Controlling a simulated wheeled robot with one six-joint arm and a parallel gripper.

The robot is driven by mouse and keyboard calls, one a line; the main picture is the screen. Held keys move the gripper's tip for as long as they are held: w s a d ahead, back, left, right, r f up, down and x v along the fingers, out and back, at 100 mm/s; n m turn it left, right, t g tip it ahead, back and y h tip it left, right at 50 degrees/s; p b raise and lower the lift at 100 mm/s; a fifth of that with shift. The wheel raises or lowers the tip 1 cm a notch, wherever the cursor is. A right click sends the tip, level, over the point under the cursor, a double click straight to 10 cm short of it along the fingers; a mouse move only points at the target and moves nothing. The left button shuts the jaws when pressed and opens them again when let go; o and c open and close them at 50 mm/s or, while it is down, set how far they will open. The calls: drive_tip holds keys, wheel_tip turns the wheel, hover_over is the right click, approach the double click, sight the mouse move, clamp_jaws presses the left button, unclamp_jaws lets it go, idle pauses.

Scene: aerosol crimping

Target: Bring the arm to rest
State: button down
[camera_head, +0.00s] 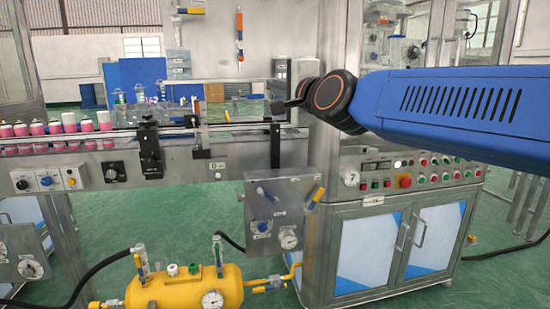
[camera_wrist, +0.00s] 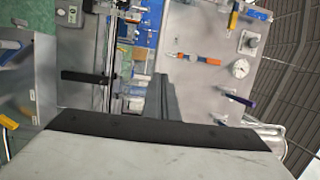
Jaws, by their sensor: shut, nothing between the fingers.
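My arm reaches in from the right edge of the head view, with its blue link in front of the machine cabinet. My gripper (camera_head: 287,104) is dark and small at the arm's left end, above the right end of the conveyor (camera_head: 225,130). In the wrist view my gripper (camera_wrist: 160,92) shows as grey fingers close together, shut with nothing between them. The wrist housing fills the bottom of that view.
Pink cans with white tops (camera_head: 60,124) line the conveyor's left part. A control cabinet (camera_head: 385,225) with coloured buttons stands at right. A yellow tank (camera_head: 185,288) stands low in front. In the wrist view, a panel with a gauge (camera_wrist: 239,68) is at right.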

drive_tip(key=s+d+f+n+g+h, duration=0.2)
drive_tip(key=s+d+f+n, duration=0.15)
drive_tip(key=d+f, duration=0.35)
drive_tip(key=s+d+f+n+g+h, duration=0.15)
drive_tip(key=s+d+f, duration=0.3)
drive_tip(key=f, duration=0.45)
drive_tip(key=s+d+f+n+g+h, duration=0.1)
drive_tip(key=s+d+f+n+g, duration=0.3)
drive_tip(key=f, duration=0.5)
drive_tip(key=s+d+f+n+g+h, duration=0.1)
drive_tip(key=s+d+f+g+h, duration=0.1)
drive_tip(key=s+d+f, duration=0.4)
drive_tip(key=s+d+f+n+g+h, duration=0.2)
drive_tip(key=s+d+f, duration=0.5)
drive_tip(key=s+f, duration=0.5)
drive_tip(key=shift+s+d+f, duration=0.2)
drive_tip(key=shift+s+f, duration=0.15)
drive_tip(key=shift+s, duration=0.2)
drive_tip(key=shift+g, duration=0.25)
